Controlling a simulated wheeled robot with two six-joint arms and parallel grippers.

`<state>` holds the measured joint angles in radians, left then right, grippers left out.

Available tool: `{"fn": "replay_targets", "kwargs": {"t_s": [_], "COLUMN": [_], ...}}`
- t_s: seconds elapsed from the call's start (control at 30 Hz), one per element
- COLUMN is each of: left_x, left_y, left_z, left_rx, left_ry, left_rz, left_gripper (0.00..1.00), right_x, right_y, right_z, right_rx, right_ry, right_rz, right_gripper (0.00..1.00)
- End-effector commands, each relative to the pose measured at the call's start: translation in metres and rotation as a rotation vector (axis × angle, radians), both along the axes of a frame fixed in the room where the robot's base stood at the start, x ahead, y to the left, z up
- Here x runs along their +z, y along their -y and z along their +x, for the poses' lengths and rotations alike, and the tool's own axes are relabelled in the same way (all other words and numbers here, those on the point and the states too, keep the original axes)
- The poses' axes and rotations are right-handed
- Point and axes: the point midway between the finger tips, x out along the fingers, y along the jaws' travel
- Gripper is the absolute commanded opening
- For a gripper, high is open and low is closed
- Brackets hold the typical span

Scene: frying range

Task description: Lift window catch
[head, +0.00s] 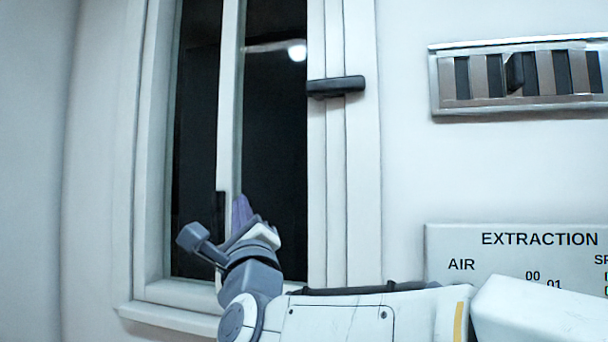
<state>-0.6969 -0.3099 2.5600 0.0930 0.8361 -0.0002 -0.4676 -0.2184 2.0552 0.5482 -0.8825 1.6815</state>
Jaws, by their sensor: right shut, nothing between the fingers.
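The window catch (336,86) is a black bar lying level across the white right-hand frame of the window. My right gripper (241,208), with purplish fingers, is shut and empty. It is in front of the lower window, beside the white middle bar, well below and left of the catch and apart from it. A dark upright piece (221,204), perhaps a pull, sits on the middle bar just left of the fingers. I cannot tell whether the fingers touch it. My left gripper is out of view.
The white sill (165,319) juts out under the window. A metal slotted vent (514,76) with a dark knob is on the wall at upper right. A white "EXTRACTION" panel (535,240) is below it, partly behind my right arm. The wall between catch and vent is clear.

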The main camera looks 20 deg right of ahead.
Motion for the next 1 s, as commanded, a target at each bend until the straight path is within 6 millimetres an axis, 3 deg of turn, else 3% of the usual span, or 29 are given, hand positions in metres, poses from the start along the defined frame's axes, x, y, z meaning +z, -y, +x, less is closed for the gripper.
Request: {"fn": "replay_targets", "kwargs": {"t_s": [0.1, 0.2, 0.3, 0.73, 1.0], "left_x": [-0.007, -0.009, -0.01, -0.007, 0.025], "left_y": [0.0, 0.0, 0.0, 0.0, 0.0], "left_z": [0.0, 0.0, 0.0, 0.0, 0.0], "left_rx": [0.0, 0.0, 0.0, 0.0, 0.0], "left_ry": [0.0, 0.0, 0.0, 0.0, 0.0], "left_rz": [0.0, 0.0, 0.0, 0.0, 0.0], "left_gripper": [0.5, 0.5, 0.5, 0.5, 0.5], "right_x": [0.042, 0.062, 0.071, 0.076, 0.108], "right_y": [0.051, 0.078, 0.092, 0.097, 0.112], "right_z": [-0.02, -0.037, -0.048, -0.05, -0.029], "right_rx": [-0.044, -0.054, -0.053, -0.053, -0.057], "right_ry": [0.221, 0.361, 0.44, 0.466, 0.465], "right_rz": [0.306, 0.465, 0.545, 0.571, 0.568], "right_gripper": [0.0, 0.0, 0.0, 0.0, 0.0]}}
